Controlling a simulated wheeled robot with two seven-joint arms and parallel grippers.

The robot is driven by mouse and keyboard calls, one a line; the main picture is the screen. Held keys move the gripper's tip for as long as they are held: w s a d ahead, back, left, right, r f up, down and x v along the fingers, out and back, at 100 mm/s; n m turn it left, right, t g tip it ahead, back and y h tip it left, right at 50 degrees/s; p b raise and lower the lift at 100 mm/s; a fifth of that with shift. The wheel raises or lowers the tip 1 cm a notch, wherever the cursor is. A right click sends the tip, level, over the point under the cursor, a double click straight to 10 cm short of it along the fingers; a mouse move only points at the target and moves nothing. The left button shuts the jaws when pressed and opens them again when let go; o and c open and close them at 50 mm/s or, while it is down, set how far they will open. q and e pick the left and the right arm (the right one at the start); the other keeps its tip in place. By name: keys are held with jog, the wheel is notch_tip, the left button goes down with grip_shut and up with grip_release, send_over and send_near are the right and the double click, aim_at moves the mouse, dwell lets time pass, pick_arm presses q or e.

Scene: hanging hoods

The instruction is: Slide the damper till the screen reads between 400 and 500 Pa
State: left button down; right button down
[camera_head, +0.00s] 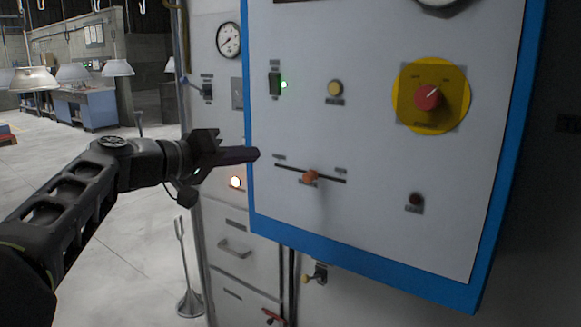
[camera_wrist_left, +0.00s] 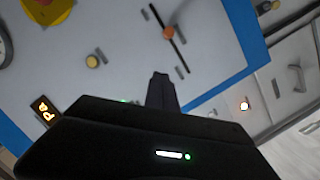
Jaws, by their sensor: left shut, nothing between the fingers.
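The damper slider is an orange knob (camera_head: 310,177) near the middle of a dark slanting slot on the white panel (camera_head: 380,190). The knob also shows in the left wrist view (camera_wrist_left: 168,32). My left gripper (camera_head: 255,154) is shut and empty. Its tips are left of the slot and a little above it, apart from the knob. In the left wrist view its shut fingers (camera_wrist_left: 160,82) point toward the panel. The screen (camera_wrist_left: 45,109) shows orange "Pa" letters at the left of the wrist view; its number is hidden. My right gripper is out of view.
Drawers (camera_head: 237,246) stand behind, below left.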

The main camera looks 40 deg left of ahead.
aim_at(310, 176)
pick_arm(q)
jog(key=shift+w+a+f, duration=0.1)
jog(key=shift+a, duration=0.05)
jog(key=p+x, duration=0.2)
jog(key=x, duration=0.8)
jog(key=shift+w+p, duration=0.1)
jog(key=shift+p, duration=0.25)
jog(key=shift+d+f, duration=0.9)
jog(key=shift+f, duration=0.1)
jog(key=shift+d+f, duration=0.2)
jog(key=shift+d, duration=0.1)
jog(key=shift+d+f, duration=0.2)
jog(key=shift+f, duration=0.1)
